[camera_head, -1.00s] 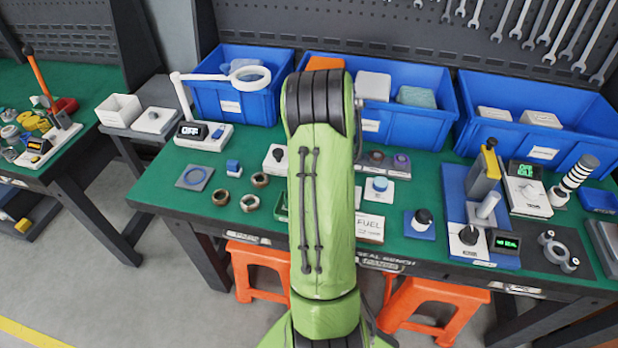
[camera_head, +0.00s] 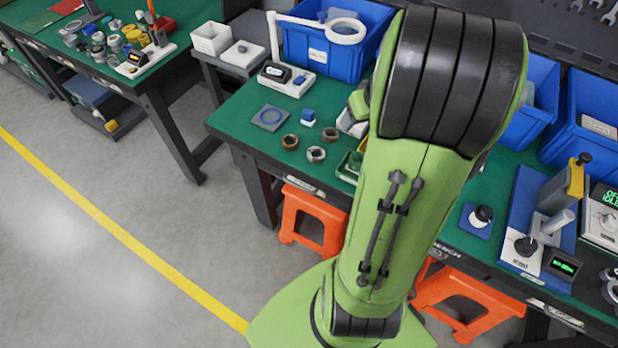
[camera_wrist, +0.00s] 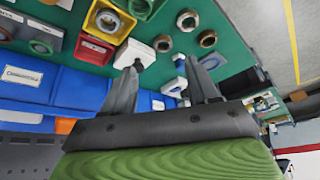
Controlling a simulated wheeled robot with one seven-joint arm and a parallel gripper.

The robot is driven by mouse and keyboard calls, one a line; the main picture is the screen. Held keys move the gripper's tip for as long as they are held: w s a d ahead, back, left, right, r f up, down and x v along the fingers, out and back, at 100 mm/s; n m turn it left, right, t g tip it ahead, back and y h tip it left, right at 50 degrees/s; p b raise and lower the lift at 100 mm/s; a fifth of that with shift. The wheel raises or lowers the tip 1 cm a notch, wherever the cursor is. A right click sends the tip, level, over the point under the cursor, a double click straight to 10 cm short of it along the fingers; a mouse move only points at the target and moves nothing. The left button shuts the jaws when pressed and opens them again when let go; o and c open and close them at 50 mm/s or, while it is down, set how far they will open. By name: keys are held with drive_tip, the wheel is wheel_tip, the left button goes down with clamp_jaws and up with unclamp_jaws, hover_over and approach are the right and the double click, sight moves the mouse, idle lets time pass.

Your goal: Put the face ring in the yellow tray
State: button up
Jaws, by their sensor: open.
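Three brown-grey rings lie apart on the green bench, in the head view a left one (camera_head: 290,142), a front one (camera_head: 316,154) and a rear one (camera_head: 330,134). I cannot tell which, if any, is the face ring. They also show in the wrist view, top middle, as one ring (camera_wrist: 187,20), another (camera_wrist: 208,39) and a third (camera_wrist: 163,43). The yellow tray (camera_wrist: 119,18) is at the top left of the wrist view; my arm mostly hides it in the head view. My gripper (camera_wrist: 162,68) is open, with nothing seen between its fingers; the head view hides it.
A red tray (camera_wrist: 82,58) and a green tray (camera_wrist: 141,13) adjoin the yellow one. A grey pad with a blue ring (camera_head: 270,117) lies left of the loose rings. A magnifier lamp (camera_head: 345,32) and blue bins (camera_head: 308,55) stand behind. Orange stools (camera_head: 318,208) are below the bench.

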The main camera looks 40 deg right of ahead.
drive_tip(key=s+a+r+n, duration=0.1)
drive_tip(key=a+r, duration=0.2)
drive_tip(key=a, duration=0.5)
drive_tip(key=a+r+n, duration=0.1)
drive_tip(key=a+r, duration=0.2)
drive_tip(key=a, duration=0.4)
drive_tip(key=s+a+r+n+t+y, duration=0.1)
drive_tip(key=s+a+r, duration=0.1)
drive_tip(key=s+a, duration=0.7)
drive_tip(key=shift+s+a, duration=0.3)
drive_tip(key=shift+s, duration=0.4)
wheel_tip(320, 180, up, 4)
drive_tip(key=p, duration=0.4)
drive_tip(key=shift+r, duration=0.15)
